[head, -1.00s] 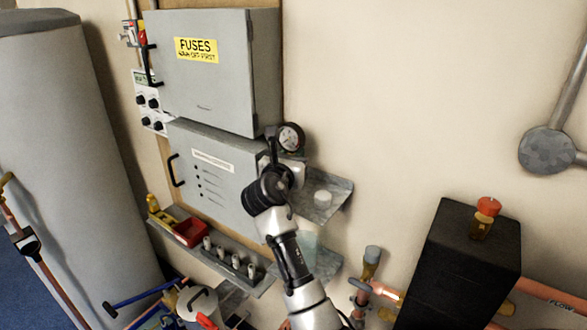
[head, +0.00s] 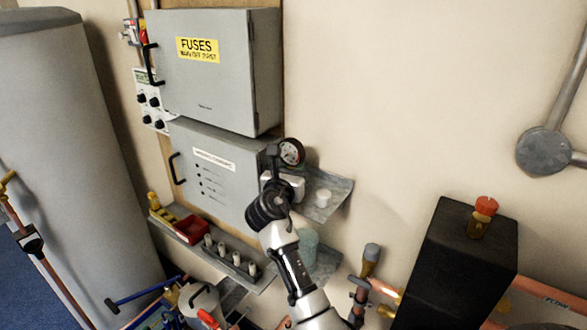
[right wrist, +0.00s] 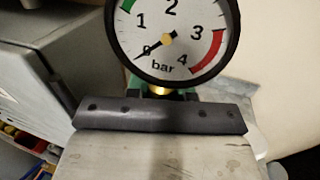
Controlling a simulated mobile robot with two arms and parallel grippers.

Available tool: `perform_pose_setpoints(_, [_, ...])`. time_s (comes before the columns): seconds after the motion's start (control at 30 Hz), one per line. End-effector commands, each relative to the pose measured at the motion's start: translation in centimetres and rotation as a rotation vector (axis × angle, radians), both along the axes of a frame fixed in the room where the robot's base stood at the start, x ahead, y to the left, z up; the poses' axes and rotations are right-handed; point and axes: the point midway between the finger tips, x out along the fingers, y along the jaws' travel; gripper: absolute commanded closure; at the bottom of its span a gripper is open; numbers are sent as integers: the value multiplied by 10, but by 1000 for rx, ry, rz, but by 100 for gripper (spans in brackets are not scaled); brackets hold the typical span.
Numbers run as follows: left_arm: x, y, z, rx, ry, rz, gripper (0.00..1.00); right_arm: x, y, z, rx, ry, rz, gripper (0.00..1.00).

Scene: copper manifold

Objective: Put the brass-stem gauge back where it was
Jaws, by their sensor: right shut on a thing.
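The gauge (head: 291,152) has a round white dial with a black rim. In the right wrist view its dial (right wrist: 172,38) reads in bar, with a green band at left and a red one at right. A bit of brass stem (right wrist: 158,90) shows under the dial. My right gripper (head: 275,152) is shut on the gauge and holds it upright at the right edge of the lower grey cabinet, above a small grey wall shelf (head: 338,188). The gripper hides the lower stem. My left gripper is not in view.
A white cup (head: 323,198) stands on the shelf, with a greenish jar (head: 307,246) below it. The FUSES cabinet (head: 215,85) and the lower cabinet (head: 215,185) stand left. A ledge with a red bin (head: 192,230) runs below. A black box (head: 455,265) stands right.

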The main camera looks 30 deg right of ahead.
Motion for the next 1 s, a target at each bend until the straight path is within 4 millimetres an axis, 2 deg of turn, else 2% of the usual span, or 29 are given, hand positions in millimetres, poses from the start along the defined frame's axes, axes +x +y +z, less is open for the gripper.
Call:
perform_pose_setpoints(0.03, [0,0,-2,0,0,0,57,-1,1,-16,13,28,-2,100])
perform_pose_setpoints(0.07, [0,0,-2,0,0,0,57,-1,1,-17,15,30,-3,75])
perform_pose_setpoints(0.2, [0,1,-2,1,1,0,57,-1,1,-18,18,31,-3,53])
perform_pose_setpoints(0.47, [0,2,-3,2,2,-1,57,-1,2,-19,21,31,-3,52])
perform_pose_setpoints(0.63, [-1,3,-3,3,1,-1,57,0,2,-6,22,28,-2,52])
perform_pose_setpoints(0.8, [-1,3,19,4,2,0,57,-22,30,-1,21,32,1,52])
perform_pose_setpoints(1.0, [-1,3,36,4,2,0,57,-49,65,0,16,29,1,52])
